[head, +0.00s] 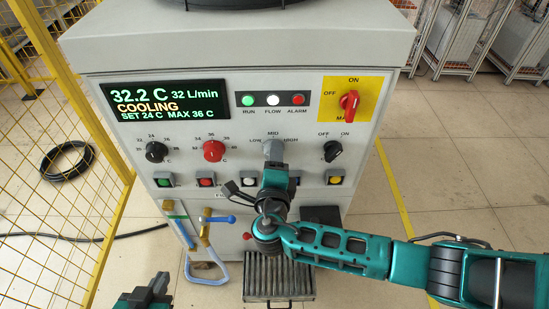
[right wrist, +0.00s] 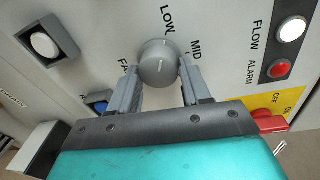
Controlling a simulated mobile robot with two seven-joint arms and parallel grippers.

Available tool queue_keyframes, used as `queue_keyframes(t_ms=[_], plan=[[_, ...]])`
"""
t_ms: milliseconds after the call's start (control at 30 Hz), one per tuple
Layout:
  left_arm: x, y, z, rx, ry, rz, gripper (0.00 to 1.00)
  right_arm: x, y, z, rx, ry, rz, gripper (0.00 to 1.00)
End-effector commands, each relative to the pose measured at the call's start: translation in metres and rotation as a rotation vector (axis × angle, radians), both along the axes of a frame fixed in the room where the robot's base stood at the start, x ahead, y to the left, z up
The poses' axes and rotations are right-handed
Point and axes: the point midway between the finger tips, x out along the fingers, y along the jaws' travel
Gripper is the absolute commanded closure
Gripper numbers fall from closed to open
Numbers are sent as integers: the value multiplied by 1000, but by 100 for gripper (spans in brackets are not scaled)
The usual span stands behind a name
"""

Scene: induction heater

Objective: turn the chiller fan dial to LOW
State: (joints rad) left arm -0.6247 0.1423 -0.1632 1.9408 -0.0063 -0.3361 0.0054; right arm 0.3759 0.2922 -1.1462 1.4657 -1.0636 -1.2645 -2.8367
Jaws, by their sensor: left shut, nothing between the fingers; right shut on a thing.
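The grey chiller fan dial (head: 272,147) is on the front panel of the cabinet, with LOW at its left, MID above and HIGH at its right. In the right wrist view the round dial (right wrist: 158,58) sits between the two grey fingers of my right gripper (right wrist: 158,72), which is shut on it. LOW and MID show beyond the dial; HIGH is out of sight there. I cannot tell which mark the dial points to. My left gripper (head: 147,292) is shut and empty, low at the left, away from the panel.
A black dial (head: 156,152), a red dial (head: 214,151) and a black OFF/ON switch (head: 332,151) share the panel row. A red main switch (head: 349,103) is on a yellow plate. The display (head: 155,102) reads 32.2 C, COOLING. A yellow fence (head: 75,130) stands at the left.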

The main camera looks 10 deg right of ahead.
Motion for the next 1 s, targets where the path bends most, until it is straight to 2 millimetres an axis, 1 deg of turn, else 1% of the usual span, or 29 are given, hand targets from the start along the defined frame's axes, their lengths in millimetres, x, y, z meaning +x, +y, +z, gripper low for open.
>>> queue_keyframes(t_ms=[67,100,333,567,667,767,867,1000], plan=[[0,0,0,0,0,0,100,0,0,-1,-4,2,1,83],[0,0,0,0,0,0,100,0,0,-1,-4,2,1,49],[0,0,0,0,0,0,100,0,0,0,-2,0,1,27],[0,0,0,0,1,0,100,-1,0,0,-1,0,1,27],[0,0,0,0,1,0,100,-6,2,0,0,2,2,27],[0,0,-1,1,1,-1,100,-19,5,0,2,2,2,27],[0,0,0,1,1,-1,100,-39,10,2,2,3,2,27],[0,0,0,1,1,-1,100,-70,18,5,1,4,3,27]])
